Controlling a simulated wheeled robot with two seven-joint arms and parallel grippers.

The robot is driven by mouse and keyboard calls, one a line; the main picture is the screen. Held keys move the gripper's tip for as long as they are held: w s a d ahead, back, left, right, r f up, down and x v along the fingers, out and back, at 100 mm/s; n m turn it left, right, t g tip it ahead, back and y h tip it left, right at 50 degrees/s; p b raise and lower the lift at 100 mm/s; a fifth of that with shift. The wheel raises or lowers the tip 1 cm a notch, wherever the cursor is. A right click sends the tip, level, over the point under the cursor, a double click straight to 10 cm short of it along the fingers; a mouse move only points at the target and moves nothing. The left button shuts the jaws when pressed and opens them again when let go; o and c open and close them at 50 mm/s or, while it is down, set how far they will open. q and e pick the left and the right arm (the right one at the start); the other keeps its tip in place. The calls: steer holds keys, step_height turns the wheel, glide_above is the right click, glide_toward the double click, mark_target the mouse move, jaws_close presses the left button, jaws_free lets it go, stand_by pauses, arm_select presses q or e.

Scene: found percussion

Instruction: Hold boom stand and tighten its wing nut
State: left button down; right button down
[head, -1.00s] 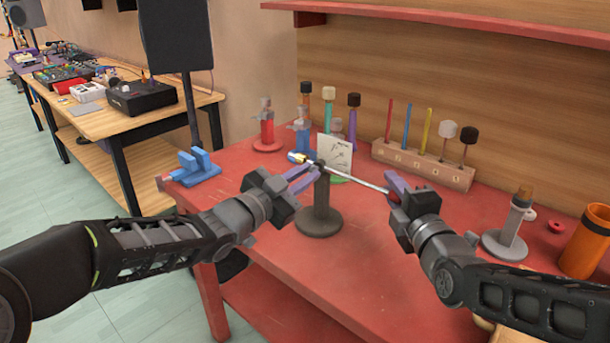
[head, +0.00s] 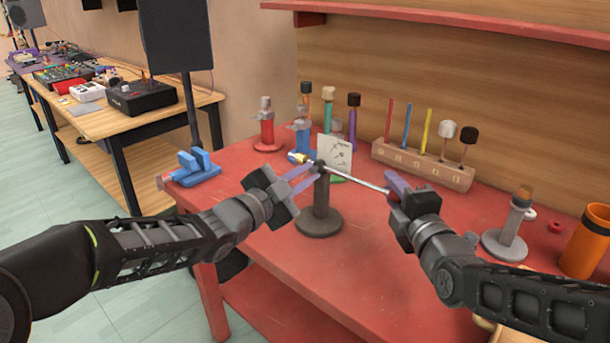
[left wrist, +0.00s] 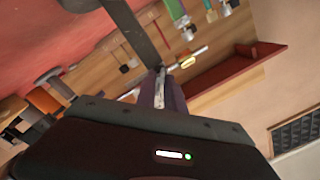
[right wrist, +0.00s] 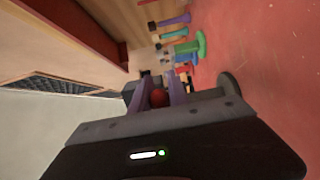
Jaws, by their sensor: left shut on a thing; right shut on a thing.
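The boom stand (head: 320,205) stands upright on the red bench, with a dark round base and a grey post. Its thin silver boom rod (head: 355,181) slants down to the right from the clamp on the post top, with a brass-and-blue tip at the left end. My left gripper (head: 314,176) is shut at the clamp, on what appears to be the wing nut; its fingers mostly hide it. A pale piece shows between these fingers in the left wrist view (left wrist: 160,88). My right gripper (head: 393,192) is shut on the rod's right end, where a red knob (right wrist: 158,97) shows between its fingers.
A wooden rack (head: 422,165) with mallets and coloured sticks stands behind. A white card (head: 336,150) and several coloured stands are behind the boom. A blue holder (head: 195,168) is at the left; a grey stand (head: 508,238) and orange cup (head: 588,240) are at the right.

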arm_select(q)
steer(key=m, duration=0.7)
stand_by(1.3)
steer(key=c, duration=1.6)
jaws_free()
steer(key=v, duration=1.2)
steer(key=shift+o, duration=0.3)
